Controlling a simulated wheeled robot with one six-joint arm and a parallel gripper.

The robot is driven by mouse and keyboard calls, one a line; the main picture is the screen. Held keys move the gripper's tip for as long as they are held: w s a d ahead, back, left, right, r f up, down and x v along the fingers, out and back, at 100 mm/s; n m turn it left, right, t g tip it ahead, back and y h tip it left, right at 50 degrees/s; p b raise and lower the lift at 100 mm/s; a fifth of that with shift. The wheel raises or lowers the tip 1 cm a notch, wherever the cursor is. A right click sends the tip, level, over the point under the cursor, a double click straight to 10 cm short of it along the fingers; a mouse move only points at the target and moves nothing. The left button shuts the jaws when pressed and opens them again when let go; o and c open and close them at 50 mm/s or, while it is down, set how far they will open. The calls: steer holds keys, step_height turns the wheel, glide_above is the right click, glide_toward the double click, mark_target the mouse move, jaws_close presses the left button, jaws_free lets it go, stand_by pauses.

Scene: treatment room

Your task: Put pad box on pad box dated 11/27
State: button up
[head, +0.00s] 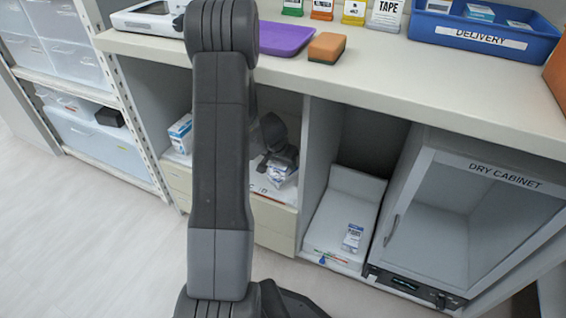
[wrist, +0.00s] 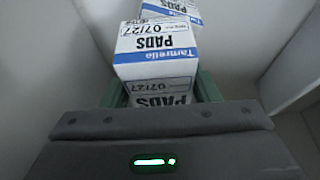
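A white and blue pad box (wrist: 155,66) lies in the middle of the wrist view, its print upside down; the date looks like 07/27. My gripper (wrist: 160,88) has green fingers on both sides of it, close to its sides; I cannot tell whether they press on it. Another pad box (wrist: 172,10) of the same look shows behind it. No date reading 11/27 is legible.
A small blue and white box (head: 353,238) lies in the right compartment (head: 345,200), beside the dry cabinet (head: 470,210). Another box (head: 181,133) stands in the left compartment. The counter (head: 400,75) overhangs; compartment walls are close on both sides. A purple tray (head: 285,38) is on the counter.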

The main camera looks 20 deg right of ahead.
steer(key=o, duration=0.3)
steer(key=shift+r, duration=0.1)
steer(key=shift+r+p, duration=0.35)
steer(key=shift+p, duration=0.05)
steer(key=p+v, duration=0.3)
steer(key=v, duration=0.8)
steer(key=shift+f+p, duration=0.1)
steer(key=shift+p, duration=0.3)
steer(key=shift+s+a+r, duration=0.1)
steer(key=shift+a+r, duration=0.05)
steer(key=shift+r, duration=0.1)
